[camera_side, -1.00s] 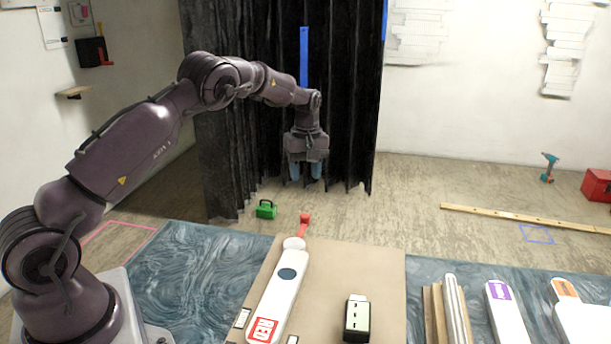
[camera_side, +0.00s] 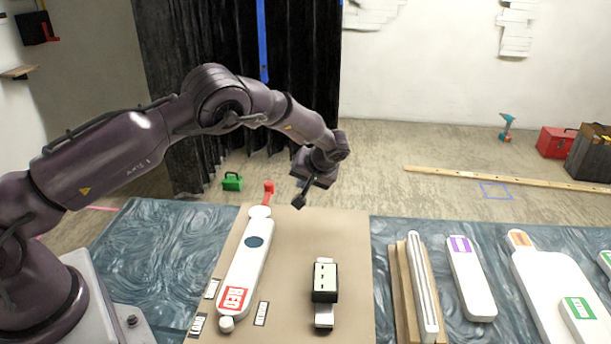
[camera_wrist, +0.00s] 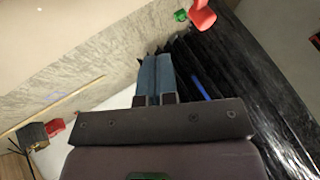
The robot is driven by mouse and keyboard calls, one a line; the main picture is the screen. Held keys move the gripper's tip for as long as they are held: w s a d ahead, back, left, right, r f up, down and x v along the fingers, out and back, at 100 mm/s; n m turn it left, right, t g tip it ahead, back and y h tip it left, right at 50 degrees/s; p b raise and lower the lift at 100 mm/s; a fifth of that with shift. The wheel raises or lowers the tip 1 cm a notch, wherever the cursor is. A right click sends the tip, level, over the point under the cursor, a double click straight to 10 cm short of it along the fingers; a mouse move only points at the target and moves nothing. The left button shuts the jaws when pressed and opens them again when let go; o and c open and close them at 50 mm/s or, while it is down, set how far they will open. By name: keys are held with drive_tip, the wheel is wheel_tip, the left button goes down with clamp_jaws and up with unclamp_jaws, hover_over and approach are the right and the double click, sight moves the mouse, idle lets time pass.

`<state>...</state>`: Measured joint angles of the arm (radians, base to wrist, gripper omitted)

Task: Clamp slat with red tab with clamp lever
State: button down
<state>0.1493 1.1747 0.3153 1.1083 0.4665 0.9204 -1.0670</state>
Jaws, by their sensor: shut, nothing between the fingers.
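The white slat (camera_side: 245,265) with the red tab (camera_side: 234,299), marked RED, lies on the tan board, with a dark oval on its upper face. At its far rounded end a red lever-like piece (camera_side: 268,190) stands up; it also shows at the top of the wrist view (camera_wrist: 201,17). I cannot tell for certain whether this is the clamp lever. My gripper (camera_side: 299,203) is in the air to the right of the red piece, apart from it and tilted. In the wrist view its blue-grey fingers (camera_wrist: 157,72) are together and empty.
A black-and-cream block (camera_side: 325,282) stands on the tan board (camera_side: 290,235) over a white bar. Stacked strips (camera_side: 420,280), a purple-tabbed slat (camera_side: 468,280) and other white pieces lie right on the marbled table. A green toolbox (camera_side: 232,182) sits beyond on the floor.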

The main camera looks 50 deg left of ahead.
drive_tip(key=x, duration=0.5)
drive_tip(key=shift+a+f, duration=0.25)
drive_tip(key=shift+s+a+r, duration=0.2)
drive_tip(key=shift+s+a, duration=0.55)
drive_tip(key=shift+a, duration=0.15)
drive_tip(key=shift+s+a, duration=0.4)
drive_tip(key=shift+a, duration=0.1)
drive_tip(key=shift+s+a+n+g, duration=0.3)
drive_tip(key=shift+s+a+n, duration=0.15)
drive_tip(key=shift+a, duration=0.2)
drive_tip(key=w+d, duration=0.2)
drive_tip(key=d, duration=0.1)
drive_tip(key=shift+w+f, duration=0.1)
drive_tip(key=shift+w, duration=0.3)
drive_tip(key=v, duration=1)
drive_tip(key=shift+w, duration=0.15)
